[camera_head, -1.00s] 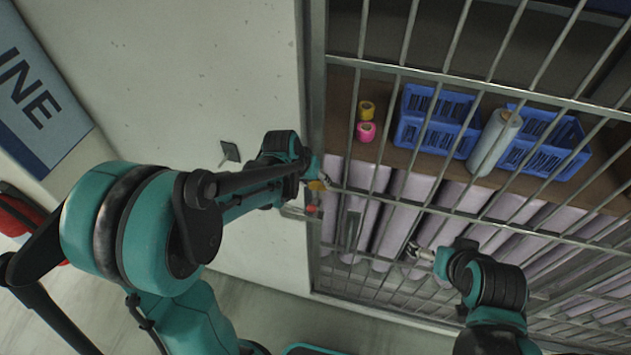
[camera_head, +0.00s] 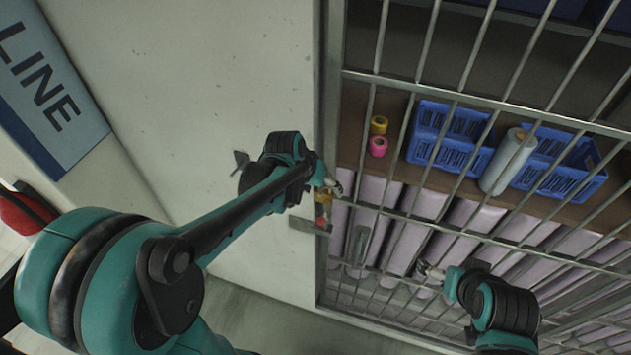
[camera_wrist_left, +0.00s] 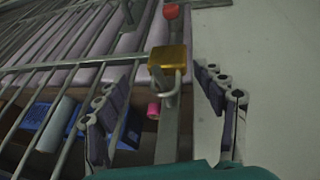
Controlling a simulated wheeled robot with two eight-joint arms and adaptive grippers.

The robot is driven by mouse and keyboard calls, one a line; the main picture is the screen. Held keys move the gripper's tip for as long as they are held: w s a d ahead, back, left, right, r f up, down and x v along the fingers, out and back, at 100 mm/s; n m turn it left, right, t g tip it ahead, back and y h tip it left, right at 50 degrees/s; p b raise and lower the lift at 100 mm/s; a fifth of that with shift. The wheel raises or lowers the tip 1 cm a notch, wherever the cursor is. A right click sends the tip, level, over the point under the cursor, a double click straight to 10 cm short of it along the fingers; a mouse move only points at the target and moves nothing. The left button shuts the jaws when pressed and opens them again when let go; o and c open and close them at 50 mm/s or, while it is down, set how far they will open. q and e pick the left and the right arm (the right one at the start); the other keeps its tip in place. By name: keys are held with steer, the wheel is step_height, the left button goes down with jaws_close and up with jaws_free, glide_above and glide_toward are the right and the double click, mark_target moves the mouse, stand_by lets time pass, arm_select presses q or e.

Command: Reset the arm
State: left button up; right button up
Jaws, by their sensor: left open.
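My left gripper (camera_head: 333,186) is beside the cage's left post in the head view. In the left wrist view my left gripper (camera_wrist_left: 160,80) is open, its fingers apart on either side of a gold padlock (camera_wrist_left: 168,57). The padlock has a silver shackle and does not look gripped. It shows small and partly hidden in the head view (camera_head: 324,197). My right gripper (camera_head: 428,270) is in front of the cage bars at the lower right; its jaws are too small to read.
A barred cage (camera_head: 455,97) fills the right side. Behind it are blue baskets (camera_head: 434,133), yellow and pink rolls (camera_head: 377,147), a grey roll (camera_head: 505,165) and several lilac rolls (camera_head: 413,232). A red knob (camera_wrist_left: 170,11) is near the padlock. A pale wall (camera_head: 200,90) stands left.

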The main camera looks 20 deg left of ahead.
arm_select(q)
steer(key=v, duration=0.7)
steer(key=s+f+t+b, duration=0.1)
steer(key=s+f+b, duration=0.3)
steer(key=f+b, duration=0.6)
steer(key=s+a+f+t+y+b, duration=0.1)
steer(key=s+f+b, duration=0.4)
steer(key=f+b, duration=0.6)
steer(key=s+f+y+b, duration=0.1)
steer(key=s+f+b, duration=0.4)
steer(key=f+b, duration=0.5)
steer(key=shift+s+f+t, duration=0.2)
steer(key=shift+f+t, duration=0.2)
steer(key=shift+f, duration=0.4)
steer(key=shift+a, duration=0.15)
